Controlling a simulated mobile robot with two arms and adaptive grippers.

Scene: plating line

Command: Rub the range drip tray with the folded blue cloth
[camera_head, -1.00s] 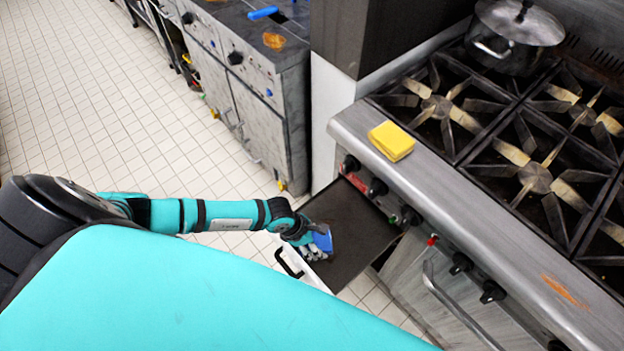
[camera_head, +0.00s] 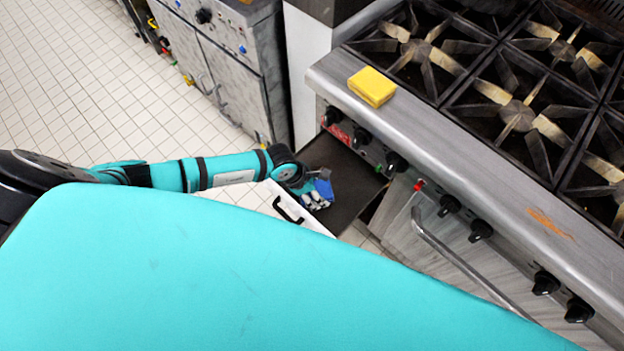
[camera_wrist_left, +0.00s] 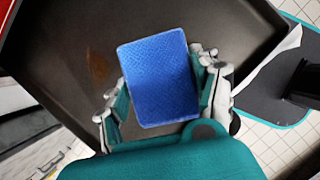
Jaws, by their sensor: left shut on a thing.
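The range drip tray (camera_head: 352,172) is pulled out from under the range's control panel, a dark flat pan with a white front and a black handle. My left gripper (camera_head: 318,192) is over its front left part. It is shut on the folded blue cloth (camera_head: 324,188). In the left wrist view the blue cloth (camera_wrist_left: 160,82) sits between the two fingers, above or on the dark tray (camera_wrist_left: 60,50); I cannot tell if it touches. A brownish stain (camera_wrist_left: 98,68) shows on the tray left of the cloth. My right gripper is not in view.
A yellow sponge or folded cloth (camera_head: 372,86) lies on the range's steel front ledge (camera_head: 430,125). Knobs (camera_head: 396,162) and an oven door handle (camera_head: 465,265) stick out near the tray. A grey cabinet (camera_head: 225,60) stands at the back left.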

